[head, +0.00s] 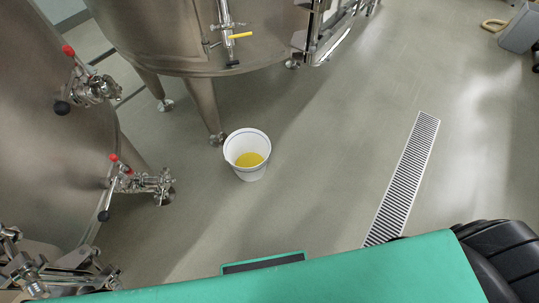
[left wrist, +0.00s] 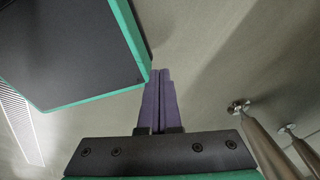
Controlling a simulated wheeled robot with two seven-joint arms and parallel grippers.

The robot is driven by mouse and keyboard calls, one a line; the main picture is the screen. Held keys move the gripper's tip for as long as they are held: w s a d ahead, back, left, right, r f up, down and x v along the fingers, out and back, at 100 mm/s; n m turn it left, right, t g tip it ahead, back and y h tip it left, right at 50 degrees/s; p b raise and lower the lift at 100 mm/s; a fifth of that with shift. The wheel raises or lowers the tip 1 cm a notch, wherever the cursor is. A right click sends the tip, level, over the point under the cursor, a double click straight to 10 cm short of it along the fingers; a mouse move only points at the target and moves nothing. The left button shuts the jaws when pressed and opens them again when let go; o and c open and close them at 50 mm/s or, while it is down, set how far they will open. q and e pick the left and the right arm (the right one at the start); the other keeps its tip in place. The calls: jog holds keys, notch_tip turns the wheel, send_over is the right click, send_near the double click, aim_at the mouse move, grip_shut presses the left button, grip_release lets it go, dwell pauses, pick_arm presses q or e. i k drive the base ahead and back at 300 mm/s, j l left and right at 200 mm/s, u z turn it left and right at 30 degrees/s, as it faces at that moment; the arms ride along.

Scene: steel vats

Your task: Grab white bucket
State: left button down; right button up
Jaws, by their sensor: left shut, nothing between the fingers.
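A white bucket (head: 247,155) with yellow liquid inside stands upright on the floor in the head view, left of centre, beside a leg of a steel vat. It does not show in the left wrist view. My left gripper (left wrist: 161,72) shows in the left wrist view with its two purple fingers together, shut and empty above the floor. Neither gripper shows in the head view, and my right gripper is in neither view.
Steel vats (head: 190,35) with red-handled valves (head: 90,85) stand at the left and back left. A slotted floor drain (head: 405,180) runs at the right. The floor between bucket and drain is clear. A vat leg (left wrist: 265,145) shows in the left wrist view.

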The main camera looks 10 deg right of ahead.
aim_at(248, 150)
jog(key=i+l, duration=0.85)
jog(key=l, duration=0.25)
jog(key=i+l, duration=0.45)
jog(key=l, duration=0.15)
jog(key=i+l, duration=0.4)
jog(key=l, duration=0.15)
jog(key=i+l+u, duration=0.1)
jog(key=u, duration=0.4)
jog(key=i+l+u, duration=0.1)
jog(key=l+u, duration=0.15)
jog(key=u, duration=0.25)
jog(key=l+u, duration=0.15)
jog(key=u, duration=0.3)
jog(key=l+u, duration=0.25)
jog(key=u, duration=0.25)
jog(key=l+u, duration=0.25)
jog(key=u, duration=0.25)
jog(key=l+u, duration=0.2)
jog(key=u, duration=1.3)
